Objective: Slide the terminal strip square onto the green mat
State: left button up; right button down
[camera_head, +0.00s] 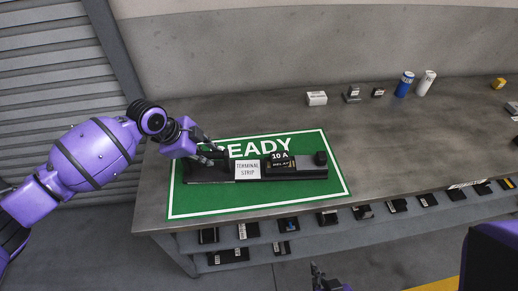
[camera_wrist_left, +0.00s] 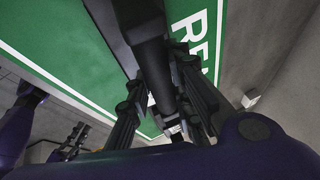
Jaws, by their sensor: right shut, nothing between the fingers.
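The terminal strip (camera_head: 307,173) is a long black bar with a white name label and a black "10 A" relay block (camera_head: 282,160) on it. My left gripper (camera_head: 217,154) is at the strip's left end. In the left wrist view its fingers (camera_wrist_left: 160,95) close on both sides of the black bar. My right gripper (camera_head: 320,275) is shut and empty, low in front of the table.
The mat lies on a grey table (camera_head: 420,130). Small boxes (camera_head: 316,98), a blue can (camera_head: 404,84) and a white can (camera_head: 425,82) stand along the back. A lower shelf (camera_head: 300,245) holds several dark parts. The table right of the mat is clear.

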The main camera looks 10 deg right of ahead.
pick_arm(q)
jog(key=o, duration=0.4)
jog(key=shift+a+f, duration=0.1)
jog(key=shift+f, duration=0.15)
jog(key=shift+r, duration=0.1)
